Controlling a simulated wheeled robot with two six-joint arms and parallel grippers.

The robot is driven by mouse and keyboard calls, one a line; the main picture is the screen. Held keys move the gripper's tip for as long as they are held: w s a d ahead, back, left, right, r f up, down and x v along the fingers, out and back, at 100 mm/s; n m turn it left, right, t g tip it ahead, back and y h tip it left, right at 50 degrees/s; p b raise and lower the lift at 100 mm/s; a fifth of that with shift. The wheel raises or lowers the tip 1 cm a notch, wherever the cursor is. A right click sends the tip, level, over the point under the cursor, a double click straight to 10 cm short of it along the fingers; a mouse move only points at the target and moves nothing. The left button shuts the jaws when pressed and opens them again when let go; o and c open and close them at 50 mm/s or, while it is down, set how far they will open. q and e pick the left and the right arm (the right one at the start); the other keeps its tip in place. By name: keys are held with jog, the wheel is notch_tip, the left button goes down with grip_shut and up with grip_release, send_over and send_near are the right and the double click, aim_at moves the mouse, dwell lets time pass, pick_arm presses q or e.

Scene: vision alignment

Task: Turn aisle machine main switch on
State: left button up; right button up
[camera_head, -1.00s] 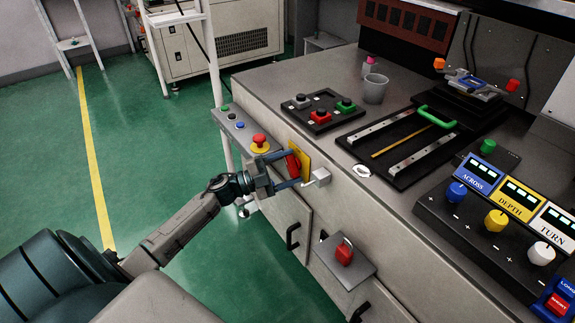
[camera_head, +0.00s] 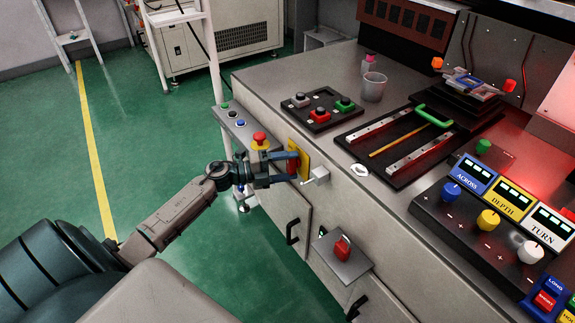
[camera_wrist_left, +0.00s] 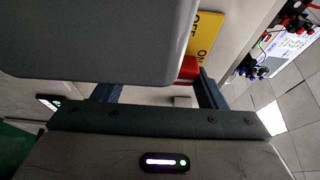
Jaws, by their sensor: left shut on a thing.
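The main switch is a red handle (camera_head: 292,161) on a yellow plate (camera_head: 304,158) on the machine's front face. In the left wrist view the yellow plate (camera_wrist_left: 206,35) shows the words OFF and ON, and part of the red handle (camera_wrist_left: 190,70) shows below them. My left gripper (camera_head: 287,168) is at the plate with its fingers on either side of the handle, shut on it. A large grey part hides much of the plate in the left wrist view. The handle's exact angle is hard to tell. My right gripper is out of view.
A red mushroom button (camera_head: 259,138) stands close beside the gripper. A grey block (camera_head: 318,176) sticks out just right of the plate. A shelf with a red knob (camera_head: 342,247) juts out below. Green floor (camera_head: 150,120) is clear at left. The machine's right side glows red.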

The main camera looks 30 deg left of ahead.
pick_arm(q)
jog(key=shift+f, duration=0.1)
dwell(0.3)
jog(key=o, duration=1)
jog(key=v, duration=0.4)
jog(key=shift+s+a, duration=0.25)
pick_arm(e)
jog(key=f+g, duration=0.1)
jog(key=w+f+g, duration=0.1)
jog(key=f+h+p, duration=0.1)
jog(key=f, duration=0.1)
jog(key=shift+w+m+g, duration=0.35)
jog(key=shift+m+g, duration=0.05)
pick_arm(q)
send_near(289, 167)
jog(key=shift+s+a, duration=0.4)
jog(key=shift+a, duration=0.05)
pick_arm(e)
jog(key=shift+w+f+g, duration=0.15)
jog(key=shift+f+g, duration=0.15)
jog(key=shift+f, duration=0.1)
